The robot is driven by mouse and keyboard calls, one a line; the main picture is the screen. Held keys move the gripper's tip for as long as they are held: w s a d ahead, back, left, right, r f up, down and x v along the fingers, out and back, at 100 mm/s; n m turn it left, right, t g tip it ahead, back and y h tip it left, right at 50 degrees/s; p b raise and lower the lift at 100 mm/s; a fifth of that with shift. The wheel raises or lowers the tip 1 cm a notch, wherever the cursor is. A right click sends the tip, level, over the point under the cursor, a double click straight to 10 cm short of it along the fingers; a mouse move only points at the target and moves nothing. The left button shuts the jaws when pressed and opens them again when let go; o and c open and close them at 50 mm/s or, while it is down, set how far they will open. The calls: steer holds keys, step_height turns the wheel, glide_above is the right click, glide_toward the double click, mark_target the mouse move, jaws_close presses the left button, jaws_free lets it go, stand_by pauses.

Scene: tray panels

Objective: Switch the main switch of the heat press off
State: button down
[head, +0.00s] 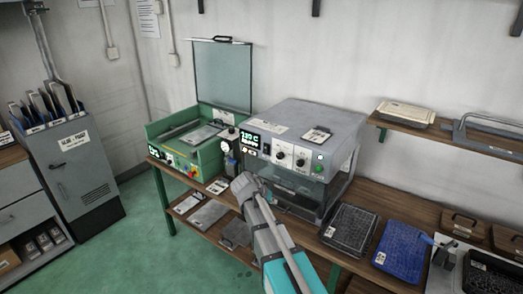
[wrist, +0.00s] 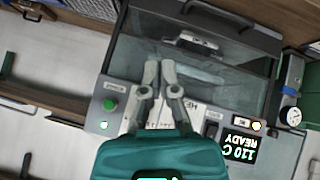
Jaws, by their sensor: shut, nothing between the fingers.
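The heat press is the grey box-shaped machine (head: 335,130) on the bench, with a dark glass front window. Its front panel has a lit display (head: 251,140), two knobs (head: 302,160) and a green button (head: 319,157).
A green machine (head: 180,140) with a raised clear lid stands left of the press, a small gauge (head: 226,146) between them. Open green floor lies left.

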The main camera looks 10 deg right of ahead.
mark_target(265, 151)
steer(key=w+a+r+m+t+h+p, duration=0.1)
steer(key=w+a+r+t, duration=0.1)
steer(key=w+a+r, duration=0.2)
steer(key=w+a+r+m+t+h+p, duration=0.1)
steer(key=w+a+r, duration=0.4)
steer(key=w, duration=0.5)
steer(key=r+m+t+h, duration=0.1)
steer(key=r+t, duration=0.1)
steer(key=shift+w+a+t, duration=0.15)
steer(key=shift+w+t, duration=0.15)
steer(key=shift+w, duration=0.05)
steer(key=shift+w+f, duration=0.1)
steer(key=b+x, duration=0.4)
steer(key=x, duration=1)
